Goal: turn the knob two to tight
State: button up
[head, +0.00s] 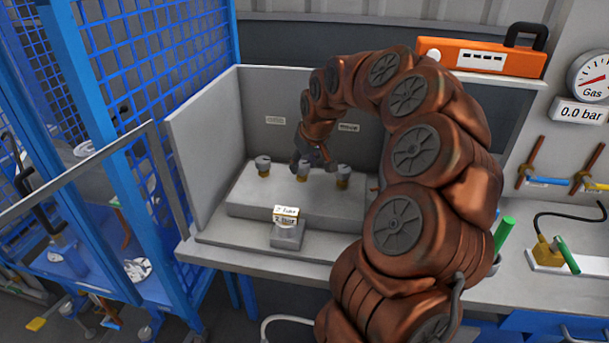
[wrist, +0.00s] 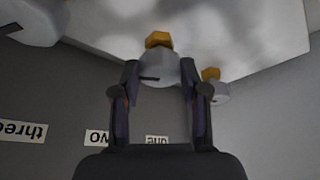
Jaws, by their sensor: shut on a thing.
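Knob two (wrist: 160,69) is the middle of three grey knobs, each on a yellow brass stem. In the wrist view it sits between the two fingers of my gripper (wrist: 160,78), which is shut on it. A dark mark shows on its side. In the head view the middle knob (head: 303,175) is partly covered by my gripper (head: 304,164), which comes down from above and behind. The label "two" (wrist: 97,137) is partly hidden by a finger in the wrist view.
Neighbouring knobs stand close on both sides, left (head: 263,164) and right (head: 343,171), on a grey block (head: 245,195). A small block with a sign (head: 287,233) stands in front. Grey panels enclose the back and left. An orange case (head: 483,57) sits at upper right.

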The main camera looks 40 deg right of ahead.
jog(key=m+b, duration=0.1)
jog(key=m+h+b, duration=0.1)
jog(key=b, duration=0.1)
jog(key=m+b, duration=0.1)
jog(key=shift+a+f+m+h+b, duration=0.1)
jog(key=shift+f+m+h+b, duration=0.2)
jog(key=shift+b, duration=0.1)
jog(key=shift+w+a+r+m+g+b, duration=0.15)
jog(key=shift+r+m+g+b, duration=0.15)
jog(key=shift+m+b, duration=0.6)
jog(key=shift+h, duration=0.3)
jog(key=o, duration=1.1)
jog(key=shift+o, duration=0.2)
jog(key=shift+r, duration=0.1)
jog(key=v, duration=1.1)
jog(key=shift+r, duration=0.4)
